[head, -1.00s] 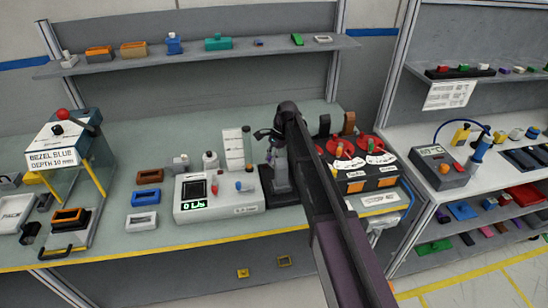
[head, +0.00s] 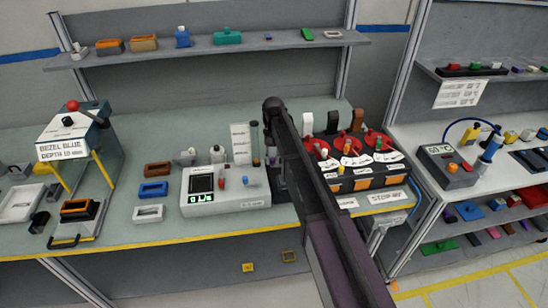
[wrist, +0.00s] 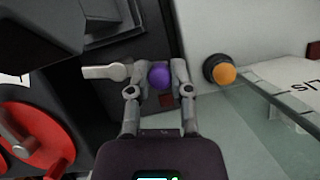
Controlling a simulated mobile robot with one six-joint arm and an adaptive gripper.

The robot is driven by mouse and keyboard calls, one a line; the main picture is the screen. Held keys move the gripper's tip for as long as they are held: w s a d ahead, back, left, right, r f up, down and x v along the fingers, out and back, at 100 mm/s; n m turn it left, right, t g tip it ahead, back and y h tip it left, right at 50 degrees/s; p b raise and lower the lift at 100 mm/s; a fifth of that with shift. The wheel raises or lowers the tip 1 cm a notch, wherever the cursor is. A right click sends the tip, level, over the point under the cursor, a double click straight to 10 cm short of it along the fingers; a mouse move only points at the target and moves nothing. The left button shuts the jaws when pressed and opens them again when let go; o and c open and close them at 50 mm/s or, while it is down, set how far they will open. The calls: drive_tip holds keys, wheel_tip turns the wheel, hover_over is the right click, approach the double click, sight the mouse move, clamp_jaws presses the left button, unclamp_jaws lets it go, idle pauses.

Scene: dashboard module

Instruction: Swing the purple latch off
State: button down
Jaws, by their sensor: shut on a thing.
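In the wrist view the purple latch knob (wrist: 160,77) sits between the two fingertips of my gripper (wrist: 158,70), which is shut on it from both sides. A pale grey lever (wrist: 104,72) points left from beside the left fingertip, on a dark fixture face. Whether this lever belongs to the latch cannot be told. In the head view my own dark arm covers the latch and most of my gripper, at the station between the white display device (head: 226,197) and the red-topped unit.
The black unit with several red discs (head: 352,142) stands right of my arm; one red disc (wrist: 32,140) shows close in the wrist view. An orange knob (wrist: 224,75) is to the right there. A clear tube (head: 255,140) stands left of my arm.

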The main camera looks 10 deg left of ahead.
drive_tip(key=shift+s+n+h, duration=0.4)
drive_tip(key=shift+s+n, duration=0.1)
drive_tip(key=shift+n, duration=0.7)
drive_tip(key=shift+d, duration=0.1)
drive_tip(key=c, duration=0.5)
unclamp_jaws()
drive_tip(key=shift+c, duration=0.2)
drive_tip(key=shift+w, duration=0.15)
